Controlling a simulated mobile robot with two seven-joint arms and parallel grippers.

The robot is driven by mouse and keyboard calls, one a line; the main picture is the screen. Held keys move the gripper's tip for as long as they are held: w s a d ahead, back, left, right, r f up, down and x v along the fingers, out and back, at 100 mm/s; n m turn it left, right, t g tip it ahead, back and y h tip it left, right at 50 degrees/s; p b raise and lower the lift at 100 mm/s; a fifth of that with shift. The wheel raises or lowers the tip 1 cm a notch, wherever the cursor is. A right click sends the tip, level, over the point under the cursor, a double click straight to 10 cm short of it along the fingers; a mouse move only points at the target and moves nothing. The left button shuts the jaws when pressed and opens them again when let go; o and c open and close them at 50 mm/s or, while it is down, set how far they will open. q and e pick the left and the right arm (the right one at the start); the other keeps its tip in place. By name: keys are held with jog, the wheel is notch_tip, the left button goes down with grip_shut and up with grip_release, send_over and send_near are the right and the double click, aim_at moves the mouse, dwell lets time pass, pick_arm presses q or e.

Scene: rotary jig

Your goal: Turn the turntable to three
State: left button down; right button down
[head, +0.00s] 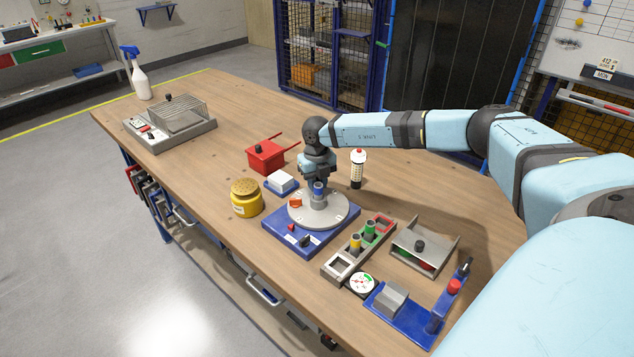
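The turntable is a round grey disc (332,213) on a square blue base (278,236). Its small marks are too small to read. A grey post with a blue top (318,189) stands near its middle, and an orange block (295,203) sits near its left edge. A small red part (291,227) and a black knob (305,241) are at the base's front. My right gripper (318,181) points down over the disc, right at the blue-topped post. Its fingers are too small and covered to tell whether they grip it. My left gripper is out of view.
Close around the turntable are a yellow jar (246,204), a white block on a blue plate (281,181), a red box (266,157), a white bottle (357,170) and a rack with coloured pegs (340,262). The table's left middle is clear.

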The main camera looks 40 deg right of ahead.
aim_at(294, 198)
jog(key=shift+w+a+n, duration=0.1)
jog(key=shift+a+n, duration=0.05)
jog(key=shift+n, duration=0.15)
jog(key=shift+w+a+n, duration=0.3)
jog(key=shift+a+n, duration=0.2)
jog(key=shift+n, duration=0.55)
jog(key=shift+w+a+n, duration=0.25)
jog(key=shift+a+n, duration=0.25)
jog(key=shift+n, duration=0.55)
jog(key=shift+w+a+n+b, duration=0.1)
jog(key=shift+a+n+b, duration=0.1)
jog(key=shift+a+n, duration=0.75)
jog(key=shift+a+n+b, duration=0.2)
jog(key=shift+a+n, duration=0.2)
jog(key=shift+n, duration=0.95)
jog(key=shift+s+a+n+b, duration=0.2)
jog(key=shift+a+n, duration=0.4)
jog(key=shift+n, duration=0.5)
jog(key=shift+s+a+n+b, duration=0.2)
jog(key=shift+a+n, duration=0.35)
jog(key=shift+n, duration=0.55)
jog(key=shift+s+a+n+b, duration=0.25)
jog(key=shift+a+n, duration=0.2)
jog(key=shift+n, duration=0.5)
jog(key=shift+s+a+n+b, duration=0.15)
jog(key=shift+s+a+n, duration=0.25)
jog(key=shift+n, duration=0.55)
jog(key=shift+a, duration=0.1)
jog(key=c, duration=1)
grip_release()
